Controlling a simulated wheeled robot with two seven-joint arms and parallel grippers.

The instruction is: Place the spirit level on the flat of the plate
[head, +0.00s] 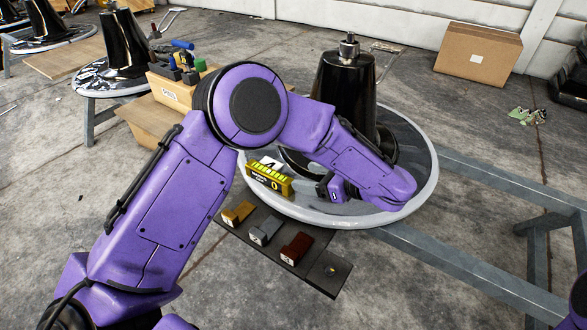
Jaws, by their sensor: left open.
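A yellow and black block with a "0" on its front, which looks like the spirit level (270,181), rests at the left front part of the round plate (425,185) with a pale rim. A small white card marked "4" (268,164) is just behind it. My left gripper (328,190) is low over the plate, just right of the block and apart from it. It is open, and nothing shows between its fingers. My left forearm hides part of the plate. My right gripper is out of view.
A black cone (345,90) with a metal fitting rises from the plate. A dark shelf (325,278) in front holds yellow, grey and red wedges (297,248). Grey beams (480,275) run off right. A tool box (172,92) stands behind my arm.

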